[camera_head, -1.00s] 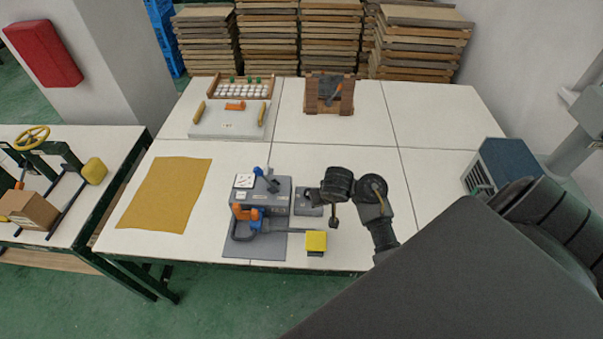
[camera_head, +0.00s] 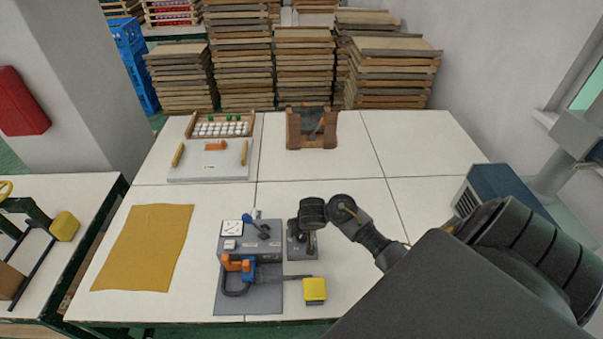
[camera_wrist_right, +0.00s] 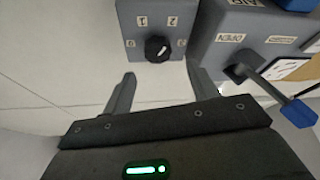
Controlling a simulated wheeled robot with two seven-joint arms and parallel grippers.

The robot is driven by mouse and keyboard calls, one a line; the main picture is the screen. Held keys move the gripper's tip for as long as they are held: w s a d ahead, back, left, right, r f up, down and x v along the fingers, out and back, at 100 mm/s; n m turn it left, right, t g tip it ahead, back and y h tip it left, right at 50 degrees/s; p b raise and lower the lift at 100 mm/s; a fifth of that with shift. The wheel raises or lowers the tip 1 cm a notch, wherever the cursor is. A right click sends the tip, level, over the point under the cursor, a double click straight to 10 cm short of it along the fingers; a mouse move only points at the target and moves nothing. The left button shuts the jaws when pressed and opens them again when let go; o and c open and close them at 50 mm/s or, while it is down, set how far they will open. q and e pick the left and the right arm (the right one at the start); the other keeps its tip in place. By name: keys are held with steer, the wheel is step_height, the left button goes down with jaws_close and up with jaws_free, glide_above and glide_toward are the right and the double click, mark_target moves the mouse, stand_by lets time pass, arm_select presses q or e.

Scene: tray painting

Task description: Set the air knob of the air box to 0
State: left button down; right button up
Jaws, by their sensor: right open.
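The air box (camera_head: 297,250) is a small grey box on the near table, partly hidden under my right wrist in the head view. In the right wrist view the air box (camera_wrist_right: 126,14) shows its round black air knob (camera_wrist_right: 157,48) with small labels around it. The knob's white mark slants to the upper right, roughly towards the label 2; its exact setting is hard to tell. My right gripper (camera_wrist_right: 160,76) is open and empty, its fingers either side of and just short of the knob, apart from it. My left gripper is not in view.
A larger grey unit (camera_head: 262,250) with a blue lever and a gauge stands left of the air box. A yellow block (camera_head: 314,290) lies in front. A yellow cloth (camera_head: 145,245) lies left. Stacked boards (camera_head: 240,70) stand behind the table.

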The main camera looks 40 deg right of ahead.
mark_target(302, 236)
steer(key=shift+w+d+f, duration=0.1)
steer(key=shift+d+f, duration=0.05)
steer(key=shift+f, duration=0.45)
steer(key=shift+w+d+f, duration=0.1)
steer(key=shift+d+f, duration=0.05)
steer(key=shift+f, duration=0.45)
steer(key=shift+x, duration=1.65)
steer(key=shift+r, duration=0.1)
steer(key=shift+c, duration=0.5)
steer(key=c, duration=0.9)
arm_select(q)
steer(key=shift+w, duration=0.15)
